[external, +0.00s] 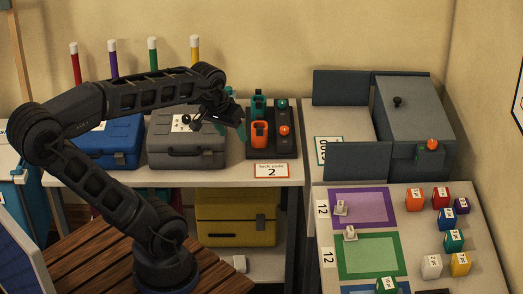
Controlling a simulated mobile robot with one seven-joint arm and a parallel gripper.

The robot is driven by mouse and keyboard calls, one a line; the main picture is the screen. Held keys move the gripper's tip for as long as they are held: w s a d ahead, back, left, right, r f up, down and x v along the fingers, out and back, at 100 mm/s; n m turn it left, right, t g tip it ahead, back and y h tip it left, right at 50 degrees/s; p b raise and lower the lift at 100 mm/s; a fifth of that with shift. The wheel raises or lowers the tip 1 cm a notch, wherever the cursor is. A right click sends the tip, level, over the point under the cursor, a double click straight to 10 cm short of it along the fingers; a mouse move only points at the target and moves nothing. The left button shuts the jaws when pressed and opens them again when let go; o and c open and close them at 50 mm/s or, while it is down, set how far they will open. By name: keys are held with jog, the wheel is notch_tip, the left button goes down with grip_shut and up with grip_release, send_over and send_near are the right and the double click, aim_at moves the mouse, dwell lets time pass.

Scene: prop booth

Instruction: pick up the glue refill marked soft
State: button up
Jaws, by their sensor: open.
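No label reading "soft" can be made out, so I cannot tell which thing is the glue refill. A black stand (284,147) on the back bench carries an orange holder-like piece (259,135) and a teal one (259,104). An orange knob (285,130) and a teal knob (282,104) sit to their right. My gripper (238,112) is open, just left of the stand and above the right end of the grey case (187,145). Nothing shows between its fingers. The arm hides part of the case tops.
A blue case (112,148) stands left of the grey one. Red (75,64), purple (114,60), green (153,58) and yellow (195,52) tubes stand behind. A card (271,170) reads "lock code 2". Several labelled cubes lie on the right table, by a grey machine (415,115).

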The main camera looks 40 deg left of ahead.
jog(key=w+d+f+n+g, duration=0.1)
jog(key=w+d+f+n, duration=0.15)
jog(key=w+n, duration=0.55)
jog(key=n+g, duration=0.3)
jog(key=n, duration=1.1)
send_over(341, 203)
notch_tip(341, 203, down, 26)
notch_tip(341, 203, down, 10)
jog(key=shift+s+f, duration=0.1)
jog(key=shift+f, duration=0.1)
jog(key=c, duration=0.8)
